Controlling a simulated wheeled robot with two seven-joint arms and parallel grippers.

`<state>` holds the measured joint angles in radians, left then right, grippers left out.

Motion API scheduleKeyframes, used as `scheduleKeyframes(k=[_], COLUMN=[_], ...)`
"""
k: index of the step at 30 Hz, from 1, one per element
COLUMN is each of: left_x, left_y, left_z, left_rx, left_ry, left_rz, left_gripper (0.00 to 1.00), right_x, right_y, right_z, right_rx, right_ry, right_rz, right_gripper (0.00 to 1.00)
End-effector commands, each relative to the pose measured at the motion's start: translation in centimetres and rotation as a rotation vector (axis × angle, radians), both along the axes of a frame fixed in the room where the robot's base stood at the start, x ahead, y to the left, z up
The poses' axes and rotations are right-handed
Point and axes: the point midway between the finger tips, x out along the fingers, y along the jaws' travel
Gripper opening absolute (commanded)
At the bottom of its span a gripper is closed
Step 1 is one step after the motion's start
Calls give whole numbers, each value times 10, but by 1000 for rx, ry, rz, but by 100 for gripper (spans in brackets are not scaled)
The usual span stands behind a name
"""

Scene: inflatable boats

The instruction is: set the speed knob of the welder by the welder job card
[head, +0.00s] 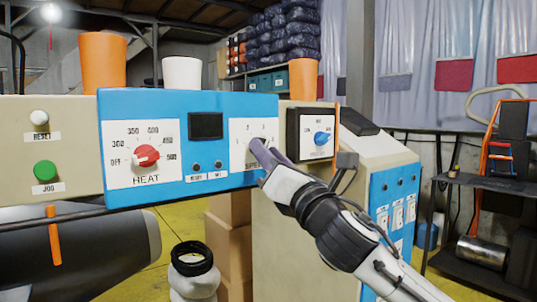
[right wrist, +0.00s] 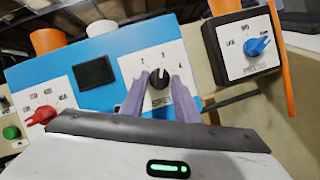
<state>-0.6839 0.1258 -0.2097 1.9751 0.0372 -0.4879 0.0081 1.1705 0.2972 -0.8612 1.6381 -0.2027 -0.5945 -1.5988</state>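The welder's blue control panel (head: 190,190) has a white speed plate with a dial numbered around a black speed knob (right wrist: 159,80), seen in the right wrist view. The knob's light pointer mark tilts slightly right of straight up, near the 3; its exact setting is hard to tell. My right gripper (head: 262,152) is at the speed plate, its purple fingers covering the knob in the head view. In the right wrist view the right gripper (right wrist: 160,82) is open, one finger on each side of the knob, with gaps showing. I see no readable job card. My left gripper is out of view.
Left of the speed plate are a red heat knob (head: 146,155) and a dark display (head: 205,126). A black box with a blue knob (head: 321,137) stands right. Orange cups (head: 103,62) and a white cup (head: 182,74) stand on top. A green jog button (head: 45,170) is far left.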

Motion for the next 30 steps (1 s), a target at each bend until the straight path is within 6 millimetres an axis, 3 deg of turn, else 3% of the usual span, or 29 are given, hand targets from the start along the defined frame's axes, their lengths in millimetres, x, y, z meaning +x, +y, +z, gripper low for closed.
scheduleKeyframes(k=[1,5,17,30], left_x=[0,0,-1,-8], left_y=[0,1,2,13], left_z=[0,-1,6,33], left_rx=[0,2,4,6], left_ry=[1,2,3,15], left_rz=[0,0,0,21], left_gripper=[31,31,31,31], right_x=[0,0,-1,-3], right_y=[0,0,1,5], right_z=[0,0,2,7], right_rx=[0,0,46,320], right_ry=[0,1,34,237], right_rz=[0,-1,1,3], right_gripper=[19,0,0,0])
